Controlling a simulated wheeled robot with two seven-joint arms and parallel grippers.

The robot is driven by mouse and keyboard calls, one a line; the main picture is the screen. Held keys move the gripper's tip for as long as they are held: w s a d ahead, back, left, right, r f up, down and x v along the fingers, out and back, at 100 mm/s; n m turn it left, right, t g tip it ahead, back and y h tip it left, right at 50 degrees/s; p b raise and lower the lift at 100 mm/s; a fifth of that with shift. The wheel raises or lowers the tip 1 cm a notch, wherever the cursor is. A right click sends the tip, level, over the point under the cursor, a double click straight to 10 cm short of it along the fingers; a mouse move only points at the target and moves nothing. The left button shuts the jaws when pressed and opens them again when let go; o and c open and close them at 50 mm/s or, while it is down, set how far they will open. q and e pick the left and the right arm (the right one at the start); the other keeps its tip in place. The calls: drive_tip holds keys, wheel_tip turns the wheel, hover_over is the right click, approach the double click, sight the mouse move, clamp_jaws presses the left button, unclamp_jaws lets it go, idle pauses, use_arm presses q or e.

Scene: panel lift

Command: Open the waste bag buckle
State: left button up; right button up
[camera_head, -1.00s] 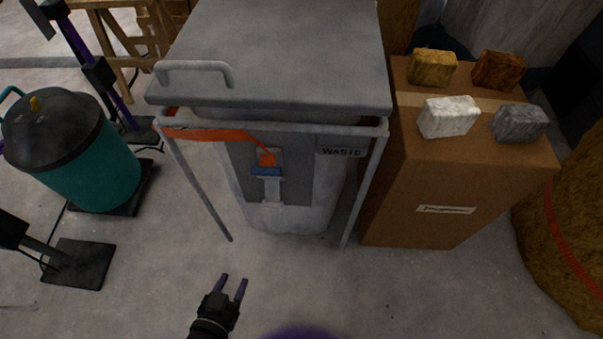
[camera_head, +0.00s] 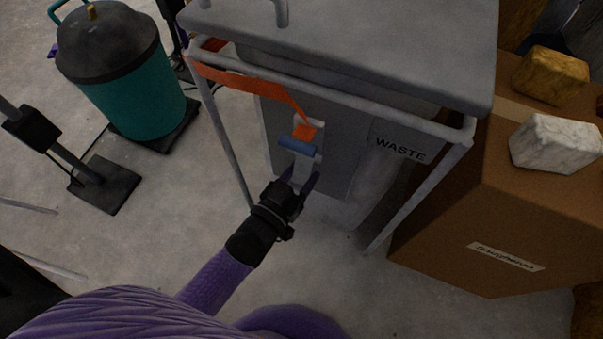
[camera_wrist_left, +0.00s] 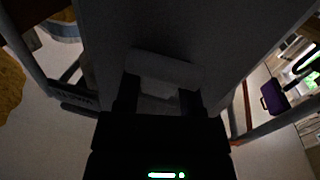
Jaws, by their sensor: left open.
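The waste bag hangs in a grey metal frame (camera_head: 459,122) with a "WASTE" label (camera_head: 401,149). On its front is the buckle, with an orange piece (camera_head: 305,131) at the end of an orange strap (camera_head: 247,81), a blue bar (camera_head: 298,147) below it and a pale grey lower part. My left gripper (camera_head: 300,178) is open just below the blue bar, its fingers pointing up at the buckle's lower part. In the dark left wrist view, a pale piece (camera_wrist_left: 165,68) lies ahead of my left fingers (camera_wrist_left: 158,98); contact cannot be told. My right gripper is not in view.
A grey lid (camera_head: 380,45) covers the top of the frame. A brown cardboard box (camera_head: 450,215) with stone-like blocks (camera_head: 555,145) on top stands close on the right. A teal drum (camera_head: 150,105) and a black-footed stand (camera_head: 105,185) are at the left. Bare floor lies between.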

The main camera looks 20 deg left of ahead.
use_arm(q)
clamp_jaws()
idle(1.3)
